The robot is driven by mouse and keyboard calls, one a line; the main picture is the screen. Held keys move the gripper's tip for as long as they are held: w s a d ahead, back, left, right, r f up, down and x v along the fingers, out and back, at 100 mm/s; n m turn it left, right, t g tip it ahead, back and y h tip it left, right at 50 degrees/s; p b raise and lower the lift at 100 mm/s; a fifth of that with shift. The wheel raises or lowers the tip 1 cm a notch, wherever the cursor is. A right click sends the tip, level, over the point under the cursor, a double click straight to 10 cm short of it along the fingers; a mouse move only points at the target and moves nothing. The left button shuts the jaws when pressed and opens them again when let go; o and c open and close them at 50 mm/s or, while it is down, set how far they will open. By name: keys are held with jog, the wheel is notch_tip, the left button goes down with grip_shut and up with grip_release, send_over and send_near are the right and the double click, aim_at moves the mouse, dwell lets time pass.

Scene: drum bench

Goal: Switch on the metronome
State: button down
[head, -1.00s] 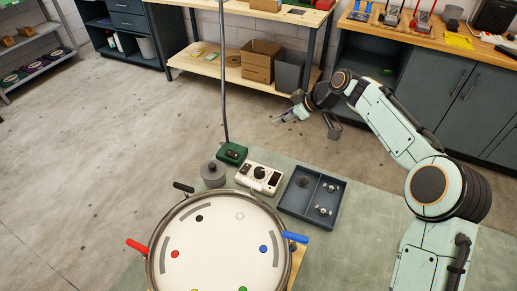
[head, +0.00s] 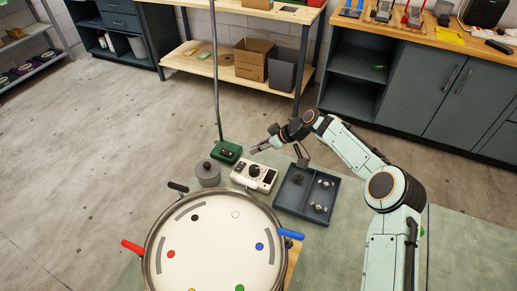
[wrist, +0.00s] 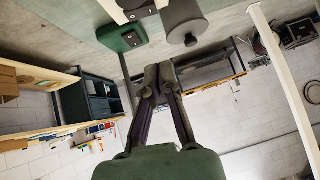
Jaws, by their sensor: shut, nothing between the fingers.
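A white box (head: 254,175) with a black dial and a dark panel, which looks like the metronome, lies on the bench behind the drum in the head view. In the wrist view only part of the white box (wrist: 125,10) shows at the top edge. My gripper (head: 256,149) is above and behind this box, apart from it, pointing left. In the wrist view my gripper (wrist: 158,72) has its fingers together with nothing between them. I cannot read any switch or light on the box.
A green box (head: 226,151) with a tall pole by it and a grey lidded pot (head: 208,173) stand left of the white box. A dark tray (head: 306,192) with small metal parts lies to the right. The round drum (head: 214,245) with coloured handles is in front.

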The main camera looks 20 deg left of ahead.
send_over(237, 169)
jog(key=d, duration=0.2)
jog(key=f, duration=0.4)
jog(key=shift+w+f, duration=0.1)
jog(key=shift+w, duration=0.25)
jog(key=f, duration=0.3)
jog(key=shift+s+a+f, duration=0.15)
jog(key=shift+a+f, duration=0.05)
jog(key=shift+f, duration=0.45)
jog(key=shift+s+f, duration=0.2)
jog(key=shift+f, duration=0.2)
jog(key=shift+w, duration=0.1)
jog(key=shift+w+r, duration=0.3)
jog(key=shift+w, duration=0.35)
